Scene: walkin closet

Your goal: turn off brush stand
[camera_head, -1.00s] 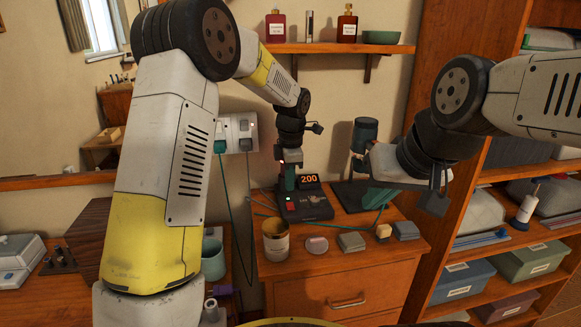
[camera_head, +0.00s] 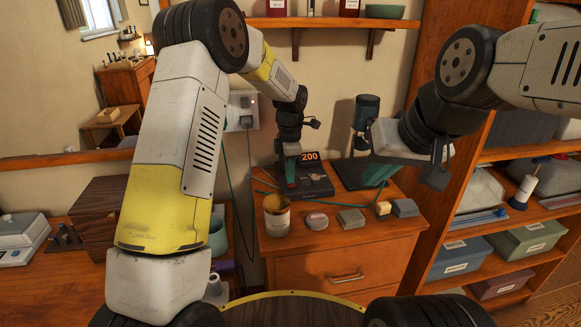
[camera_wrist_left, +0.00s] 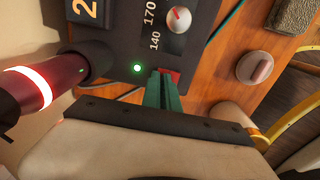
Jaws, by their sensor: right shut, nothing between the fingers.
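The brush stand (camera_head: 318,183) is a dark box on the wooden cabinet with an orange "200" display. In the left wrist view its panel (camera_wrist_left: 119,36) shows a lit green light, a red-marked knob and a red switch (camera_wrist_left: 173,76). My left gripper (camera_head: 291,178) is at the stand's front. Its green fingers (camera_wrist_left: 163,90) are together, with tips at the red switch; I cannot tell whether they press it. My right gripper (camera_head: 359,144) is shut and empty, beside a dark teal cylinder.
A tin (camera_head: 277,215), a pink round item (camera_head: 317,220) and several small blocks stand along the cabinet's front. The dark teal cylinder (camera_head: 367,112) rises behind. A wall shelf (camera_head: 335,22) is above, and an open shelf unit with boxes (camera_head: 527,240) is at right.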

